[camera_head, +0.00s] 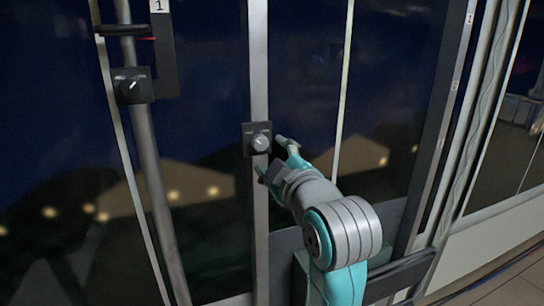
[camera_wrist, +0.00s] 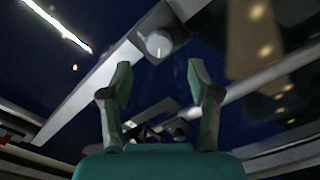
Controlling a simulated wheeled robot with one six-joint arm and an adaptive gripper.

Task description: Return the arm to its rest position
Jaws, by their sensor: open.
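My gripper (camera_head: 270,158) is teal and grey and reaches up to the metal post from the lower right in the head view. Its two fingers are apart, with nothing between them. A round silver knob (camera_head: 260,143) on a small dark plate sits on the post, just beyond the fingertips. In the wrist view my gripper (camera_wrist: 161,80) shows both fingers spread, and the knob (camera_wrist: 158,44) lies ahead of them, between and above the tips. I cannot tell whether a finger touches the plate.
A second knob (camera_head: 131,88) on a dark plate sits on another post at left. Dark glass panels (camera_head: 300,70) stand behind the posts, with light spots reflected. A tiled floor (camera_head: 505,290) shows at lower right, with cables near the wall's base.

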